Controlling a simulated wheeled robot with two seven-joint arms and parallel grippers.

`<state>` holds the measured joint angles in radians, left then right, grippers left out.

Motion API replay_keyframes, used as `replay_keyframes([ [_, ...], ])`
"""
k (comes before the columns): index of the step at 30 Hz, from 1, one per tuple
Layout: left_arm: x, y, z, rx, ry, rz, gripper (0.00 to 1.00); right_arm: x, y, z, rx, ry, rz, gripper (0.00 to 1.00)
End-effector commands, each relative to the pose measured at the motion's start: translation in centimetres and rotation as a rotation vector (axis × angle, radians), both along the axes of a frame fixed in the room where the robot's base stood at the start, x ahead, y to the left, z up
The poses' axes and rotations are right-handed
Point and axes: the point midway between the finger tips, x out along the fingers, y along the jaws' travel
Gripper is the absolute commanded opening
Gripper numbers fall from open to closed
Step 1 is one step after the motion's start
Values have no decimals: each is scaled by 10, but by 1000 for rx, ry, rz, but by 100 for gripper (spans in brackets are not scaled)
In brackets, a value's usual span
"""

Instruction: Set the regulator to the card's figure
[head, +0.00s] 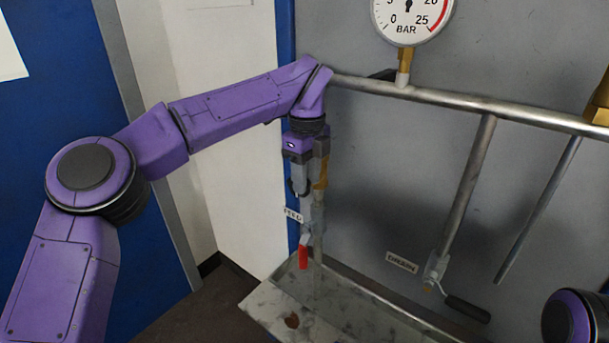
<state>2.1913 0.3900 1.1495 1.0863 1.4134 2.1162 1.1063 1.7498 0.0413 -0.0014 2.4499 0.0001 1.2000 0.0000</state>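A round white pressure gauge (411,16) marked BAR stands on a brass stem at the top; its upper part is cut off, and I cannot make out a needle reading. A brass fitting (599,101) at the right edge, partly out of frame, may belong to the regulator. No card with a readable figure shows. My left gripper (308,190) points down beside the vertical pipe at the FEED label, above a red-handled valve (304,256). Whether its fingers are open or shut on something is unclear. My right gripper is out of view.
A horizontal pipe (460,101) crosses the grey panel (400,170). A DRAIN label (402,262) sits by a valve with a dark lever (467,309). A pale, stained tray (345,314) lies below. A blue door (55,90) stands at the left.

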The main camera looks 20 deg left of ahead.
Motion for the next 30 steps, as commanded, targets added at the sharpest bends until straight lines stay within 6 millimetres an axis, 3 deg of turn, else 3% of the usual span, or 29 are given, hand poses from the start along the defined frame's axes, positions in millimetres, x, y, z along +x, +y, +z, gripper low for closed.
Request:
replay_keyframes([
  [4,0,4,3,-4,-3,2,35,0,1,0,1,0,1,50],
  [7,0,2,15,-2,-6,3,35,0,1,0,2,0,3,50],
  [18,-2,-14,99,9,-3,1,35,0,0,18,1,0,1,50],
  [22,-2,-16,109,11,-3,-1,35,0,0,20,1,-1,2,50],
  [30,-2,-16,109,10,-2,-2,35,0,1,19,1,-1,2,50],
])
